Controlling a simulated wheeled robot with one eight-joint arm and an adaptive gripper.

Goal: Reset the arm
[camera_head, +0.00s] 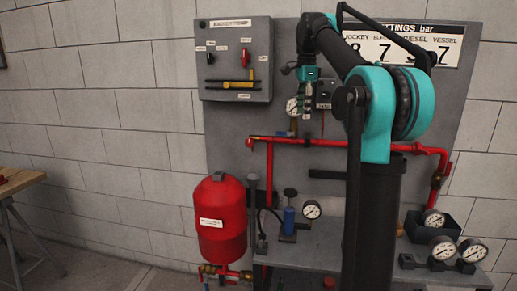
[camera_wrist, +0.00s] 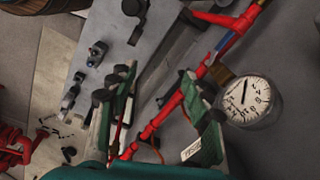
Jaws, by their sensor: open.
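My arm (camera_head: 398,105), teal and black, stands folded in front of the pump panel in the head view. My gripper (camera_head: 305,107) is at its far end, in front of the panel just right of the grey control box (camera_head: 236,60). In the wrist view my gripper (camera_wrist: 160,110) has its two green and black fingers spread apart with nothing held between them. A red pipe (camera_wrist: 172,103) shows behind the gap between the fingers. A round white gauge (camera_wrist: 244,101) is beside the right finger. Part of the upper pipework is hidden behind my arm in the head view.
A red vessel (camera_head: 220,218) stands at the lower left of the panel. Loose gauges (camera_head: 472,251) and a black bin (camera_head: 428,234) are on the shelf at the right. A wooden table (camera_head: 16,184) is at the far left. The floor between has free room.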

